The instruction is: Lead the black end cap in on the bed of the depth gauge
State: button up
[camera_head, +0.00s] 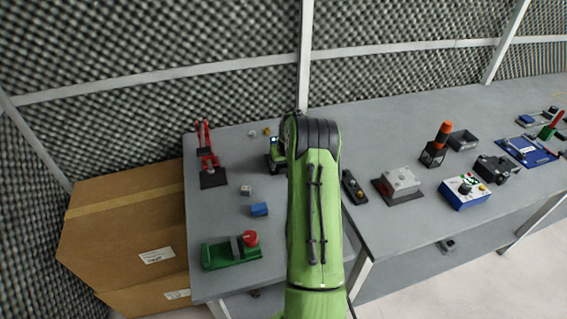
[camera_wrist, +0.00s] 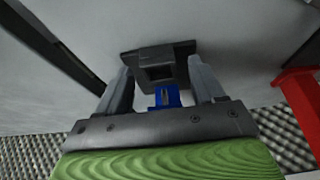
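In the wrist view a black end cap (camera_wrist: 155,50) with a square hollow sits between the two grey fingers of my gripper (camera_wrist: 160,78). Both fingers appear to press on its sides. A blue slotted part (camera_wrist: 165,97) shows just behind the cap; I cannot tell whether they touch. In the head view my green arm hides the gripper and cap.
A red clamp-like stand (camera_head: 207,160) is left of my arm; a red part (camera_wrist: 300,105) shows at right in the wrist view. Several devices, including a grey box (camera_head: 401,182), stand right.

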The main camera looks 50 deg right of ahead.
jog(key=p+v, duration=0.2)
jog(key=v, duration=1.3)
jog(key=shift+r, duration=0.35)
